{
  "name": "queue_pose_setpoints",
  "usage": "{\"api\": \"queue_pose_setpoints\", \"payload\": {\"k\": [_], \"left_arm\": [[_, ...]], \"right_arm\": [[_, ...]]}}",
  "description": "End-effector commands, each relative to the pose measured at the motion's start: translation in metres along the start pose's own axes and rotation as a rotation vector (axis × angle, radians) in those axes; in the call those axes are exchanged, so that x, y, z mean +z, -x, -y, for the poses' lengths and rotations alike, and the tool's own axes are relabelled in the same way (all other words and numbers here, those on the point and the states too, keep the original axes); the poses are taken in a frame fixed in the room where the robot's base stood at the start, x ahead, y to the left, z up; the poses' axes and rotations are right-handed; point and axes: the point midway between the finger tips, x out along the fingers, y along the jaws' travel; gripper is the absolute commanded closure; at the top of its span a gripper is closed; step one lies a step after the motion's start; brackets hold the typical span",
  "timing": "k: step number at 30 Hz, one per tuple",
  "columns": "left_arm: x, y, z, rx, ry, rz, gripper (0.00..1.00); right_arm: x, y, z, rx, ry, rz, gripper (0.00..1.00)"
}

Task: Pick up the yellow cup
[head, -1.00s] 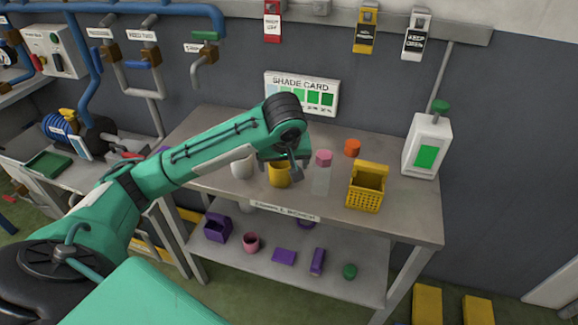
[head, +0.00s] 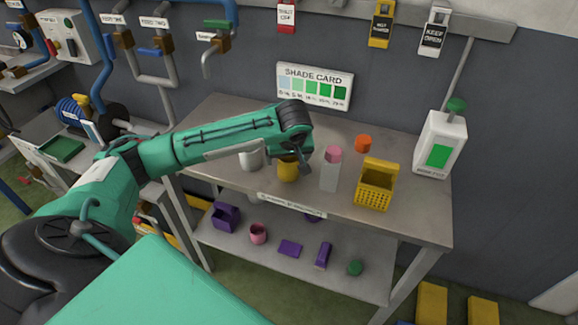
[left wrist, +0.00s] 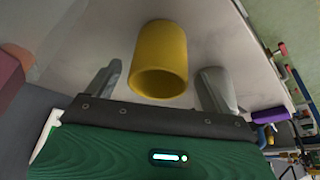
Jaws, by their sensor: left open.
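The yellow cup (head: 288,170) stands on the grey bench top, partly hidden behind my left gripper in the head view. In the left wrist view the yellow cup (left wrist: 161,62) lies ahead of the jaws, its open mouth facing the camera. My left gripper (head: 302,160) is at the cup. In the left wrist view its two fingers (left wrist: 160,88) are apart, one on each side of the cup's near end, with visible gaps. It holds nothing. My right gripper is not in view.
A white cup (head: 250,158) stands just left of the yellow cup. A clear bottle with a pink top (head: 330,172), a yellow basket (head: 375,188) and an orange piece (head: 363,143) stand to the right. A white jug (head: 438,145) is at the bench's right end. The lower shelf (head: 340,275) holds several small items.

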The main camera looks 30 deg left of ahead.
Motion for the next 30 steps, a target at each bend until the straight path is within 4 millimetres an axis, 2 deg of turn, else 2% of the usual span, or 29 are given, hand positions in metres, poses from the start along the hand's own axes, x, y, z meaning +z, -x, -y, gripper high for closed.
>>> {"api": "queue_pose_setpoints", "payload": {"k": [6,15,22,23,30], "left_arm": [[0.0,-0.03,-0.002,-0.002,0.0,0.0,0.15],[0.0,-0.035,-0.002,-0.001,-0.001,0.0,0.15],[0.0,-0.035,-0.002,0.0,0.0,0.0,0.61],[0.0,-0.035,-0.002,0.0,0.0,0.0,0.63],[0.0,-0.034,-0.002,0.0,0.0,-0.001,0.63]], "right_arm": [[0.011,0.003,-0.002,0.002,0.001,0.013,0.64],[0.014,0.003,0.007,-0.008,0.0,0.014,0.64],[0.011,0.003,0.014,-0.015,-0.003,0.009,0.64],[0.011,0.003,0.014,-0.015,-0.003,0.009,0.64],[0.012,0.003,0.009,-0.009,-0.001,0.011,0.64]]}}
